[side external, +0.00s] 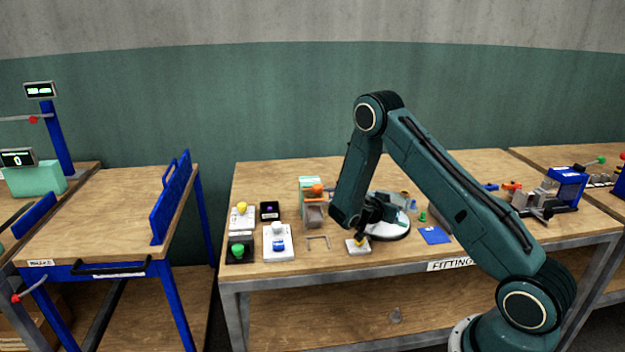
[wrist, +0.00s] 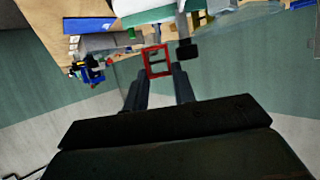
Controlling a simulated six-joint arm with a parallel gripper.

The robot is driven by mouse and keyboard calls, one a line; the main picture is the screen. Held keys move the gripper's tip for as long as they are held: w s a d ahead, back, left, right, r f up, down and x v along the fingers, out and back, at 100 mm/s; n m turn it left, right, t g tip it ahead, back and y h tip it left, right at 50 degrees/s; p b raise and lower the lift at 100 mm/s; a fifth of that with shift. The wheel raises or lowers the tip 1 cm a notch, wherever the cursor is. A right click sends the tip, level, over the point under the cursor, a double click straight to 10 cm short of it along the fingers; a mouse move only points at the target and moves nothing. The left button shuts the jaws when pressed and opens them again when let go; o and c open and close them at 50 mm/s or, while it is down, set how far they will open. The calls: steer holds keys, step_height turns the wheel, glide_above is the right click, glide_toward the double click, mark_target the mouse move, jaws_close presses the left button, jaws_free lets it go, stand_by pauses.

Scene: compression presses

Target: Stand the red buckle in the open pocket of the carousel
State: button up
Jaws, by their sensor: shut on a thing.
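The red buckle (wrist: 157,62), a small rectangular frame with a bar across it, is between my gripper's (wrist: 158,72) fingertips in the wrist view. My gripper is shut on it. In the side view my dark gripper (side external: 384,213) reaches over the carousel (side external: 396,230), a pale round disc with a dark rim. The arm and gripper cover much of the disc. The buckle cannot be made out in the side view, and I cannot tell which pocket is open or whether the buckle touches the carousel.
A white block with a yellow top (side external: 358,246) stands close at the front left of the carousel. A blue mat (side external: 434,235) lies to its right. Several button boxes, including a green one (side external: 238,251), stand at the left. An orange-topped fixture (side external: 313,205) stands behind a thin metal bracket (side external: 318,241).

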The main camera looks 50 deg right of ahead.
steer(key=shift+f, duration=0.7)
steer(key=shift+f, duration=1.9)
steer(key=shift+f, duration=0.15)
steer(key=o, duration=0.9)
steer(key=shift+o, duration=0.2)
steer(key=shift+a+r, duration=0.2)
steer(key=shift+r, duration=0.05)
steer(key=v, duration=1.1)
steer(key=shift+a, duration=0.3)
